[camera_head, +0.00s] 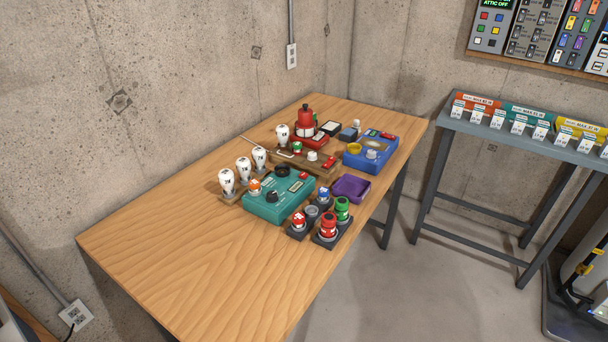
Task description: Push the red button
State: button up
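Several red parts that could be the red button are on the wooden table. A large red dome-topped piece (305,118) stands on a red base at the back. Near the front right edge, a red knob with white marks (298,220) and a larger red knob (328,226) sit on dark blocks. A small red piece (330,162) is on a brown wooden board, and another (388,136) is on the blue box. I cannot tell which one is the button meant. My gripper is not in view.
The wooden table (190,260) has a wide clear area at its front left. Concrete walls stand behind. A grey rack (505,133) with tags and a wall panel (490,38) are at right.

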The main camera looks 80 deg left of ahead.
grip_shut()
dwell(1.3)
